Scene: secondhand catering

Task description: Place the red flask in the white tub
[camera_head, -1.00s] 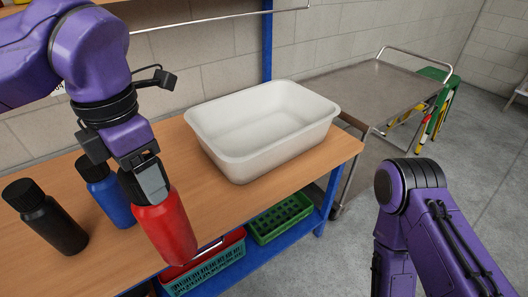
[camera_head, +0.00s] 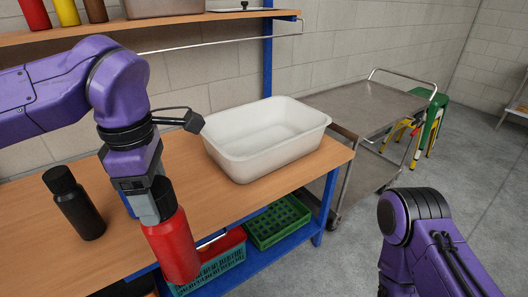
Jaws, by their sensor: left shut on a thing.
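The red flask (camera_head: 174,246) is in my left gripper (camera_head: 158,204), which is shut around its upper part. The flask is slightly tilted and shows in front of the workbench's near edge. The white tub (camera_head: 262,165) stands on the wooden bench to the right of the flask, and the part of its inside that shows is empty. My left gripper is left of the tub and nearer to me. My right arm (camera_head: 420,235) comes in at the lower right, but its gripper is out of view.
A black flask (camera_head: 77,208) stands on the bench (camera_head: 95,255) at the left. A blue flask (camera_head: 128,203) is mostly hidden behind my left gripper. Green crates (camera_head: 278,222) sit on the lower shelf. A metal trolley (camera_head: 365,108) stands beyond the tub. An upper shelf (camera_head: 130,29) holds several bottles.

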